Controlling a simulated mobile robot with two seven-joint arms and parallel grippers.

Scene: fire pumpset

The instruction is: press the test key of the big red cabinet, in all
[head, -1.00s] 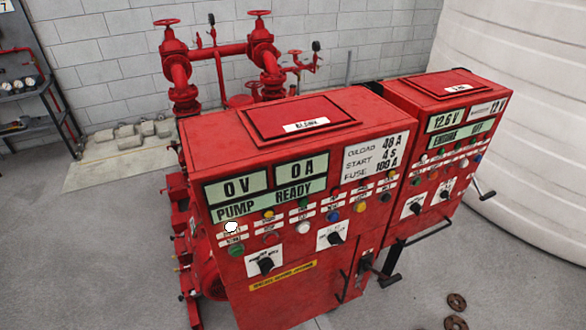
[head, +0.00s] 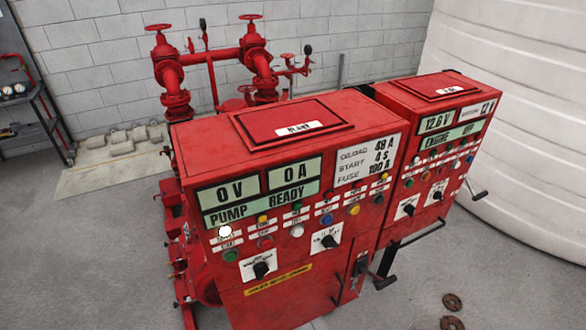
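The big red cabinet (head: 282,285) stands in the middle of the head view, its sloped front panel facing me. Its displays (head: 262,190) read 0 V, 0 A and PUMP READY. Below are rows of round keys and lamps: a bright white one (head: 225,231), a green one (head: 230,255), a red one (head: 265,241), a white one (head: 297,230), a blue one (head: 327,219) and a yellow one (head: 353,209). Their small labels are too blurred for me to tell surely which is the test key. Neither gripper is in view.
A smaller red cabinet (head: 435,170) stands close on the right, with crank-like handles sticking out below and beside it. Red pipes and valves (head: 175,75) rise behind. A large white tank (head: 520,120) fills the right. Two handwheels (head: 449,312) lie on the floor.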

